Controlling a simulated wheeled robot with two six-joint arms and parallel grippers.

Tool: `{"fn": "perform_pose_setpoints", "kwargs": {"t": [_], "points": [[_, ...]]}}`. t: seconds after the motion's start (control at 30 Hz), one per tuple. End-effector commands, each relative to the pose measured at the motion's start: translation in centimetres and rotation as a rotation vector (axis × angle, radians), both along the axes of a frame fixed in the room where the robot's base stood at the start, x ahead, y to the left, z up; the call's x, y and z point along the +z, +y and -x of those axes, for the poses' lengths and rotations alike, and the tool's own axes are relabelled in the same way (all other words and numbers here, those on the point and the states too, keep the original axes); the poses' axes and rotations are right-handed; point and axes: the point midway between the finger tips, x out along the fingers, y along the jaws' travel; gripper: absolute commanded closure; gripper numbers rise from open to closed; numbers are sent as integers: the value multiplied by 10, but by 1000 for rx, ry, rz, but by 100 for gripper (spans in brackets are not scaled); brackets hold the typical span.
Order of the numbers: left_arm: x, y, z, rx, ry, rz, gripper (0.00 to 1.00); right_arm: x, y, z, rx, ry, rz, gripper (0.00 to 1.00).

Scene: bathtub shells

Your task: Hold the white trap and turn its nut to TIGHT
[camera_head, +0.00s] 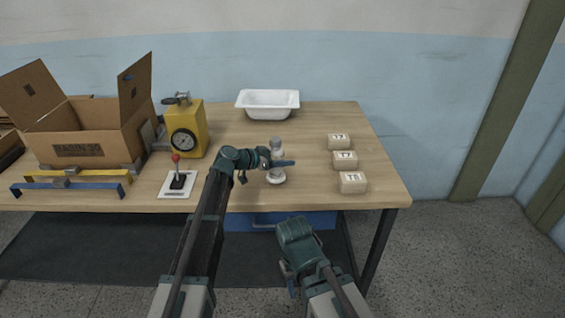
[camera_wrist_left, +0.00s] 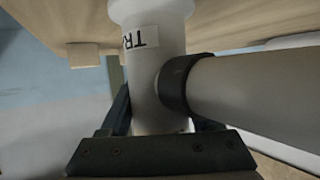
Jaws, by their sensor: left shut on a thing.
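The white trap (camera_head: 277,145) stands near the front edge of the wooden table, its round base (camera_head: 276,176) showing below my gripper. My left gripper (camera_head: 281,163) reaches it from the left and is shut around its upright body. In the left wrist view the trap (camera_wrist_left: 155,75) sits between the dark fingers (camera_wrist_left: 165,120), with a partly hidden label beginning "TR". A dark ring, seemingly the nut (camera_wrist_left: 175,84), joins its body to a pale side pipe (camera_wrist_left: 250,95). No TIGHT mark is readable. My right gripper (camera_head: 291,287) hangs in front of the table, its jaws unclear.
A white tub (camera_head: 268,103) stands at the back of the table (camera_head: 235,125). Several small labelled boxes (camera_head: 345,158) stand at right. A red-knobbed lever (camera_head: 178,178), a yellow gauge unit (camera_head: 184,130) and an open carton (camera_head: 95,140) are left. Table surface between tub and trap is clear.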

Motion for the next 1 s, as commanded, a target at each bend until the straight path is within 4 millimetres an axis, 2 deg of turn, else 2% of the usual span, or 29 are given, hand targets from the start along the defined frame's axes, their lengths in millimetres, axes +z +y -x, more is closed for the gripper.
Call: {"fn": "perform_pose_setpoints", "kwargs": {"t": [0.7, 1.0], "points": [[-11, -1, -41, 0, 0, 0, 100, -11, 0, 0, 0, 0, 0, 50], [-11, -1, -42, 0, 0, 0, 100, -11, 0, 0, 0, 0, 0, 50]]}}
